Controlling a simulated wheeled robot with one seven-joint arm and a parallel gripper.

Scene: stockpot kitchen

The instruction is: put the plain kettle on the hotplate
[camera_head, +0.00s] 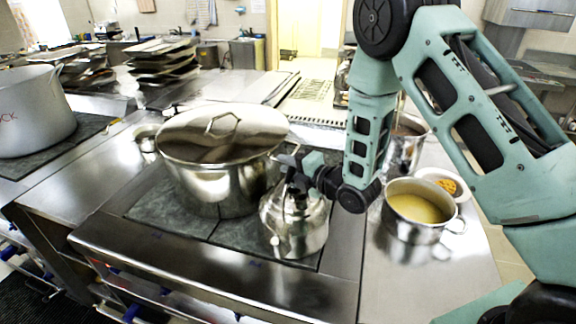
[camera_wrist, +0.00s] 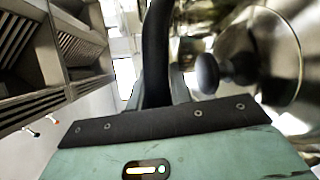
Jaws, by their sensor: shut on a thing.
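The plain kettle (camera_head: 294,228) is shiny bare metal and upright, just in front and right of the large lidded stockpot. It appears over the right front part of the dark hotplate (camera_head: 148,205); whether its base touches the surface I cannot tell. My gripper (camera_head: 297,178) is at the top of the kettle, shut on its handle, which is mostly hidden by the fingers. In the wrist view, the kettle's shiny lid (camera_wrist: 277,50) with a dark knob is close at the right. The fingertips are not clear there.
The stockpot (camera_head: 222,178) fills much of the hotplate, close to the kettle. A pot of yellow soup (camera_head: 420,212), a bowl of orange food (camera_head: 447,184) and a tall metal pot (camera_head: 405,150) stand at the right.

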